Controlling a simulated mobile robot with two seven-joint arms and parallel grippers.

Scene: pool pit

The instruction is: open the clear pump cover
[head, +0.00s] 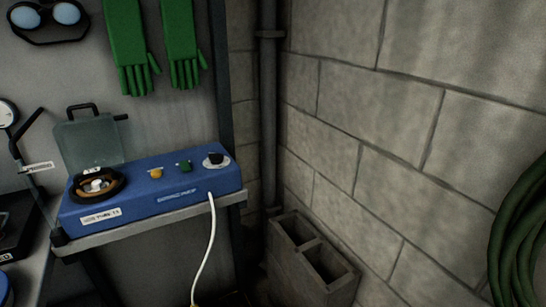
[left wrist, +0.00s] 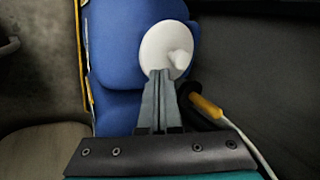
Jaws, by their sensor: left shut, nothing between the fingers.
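The clear pump cover (head: 88,145) stands raised behind the round pump head at the left end of the blue pump (head: 150,188). A dark handle (head: 82,107) is at the cover's top edge. The pump head (head: 97,185), with a brown-orange ring and pale rollers, lies uncovered in front of it. My left gripper (left wrist: 162,74) shows only in the left wrist view. Its fingers are together and empty, in front of a white disc on a rounded blue form. I cannot tell what that form is. My right gripper is in neither view.
The pump sits on a narrow grey shelf (head: 140,235), with a white cable (head: 206,250) hanging from its front. Green gloves (head: 130,50) and goggles (head: 46,18) hang behind. A hollow concrete block (head: 310,262) and a coiled green hose (head: 520,240) are to the right.

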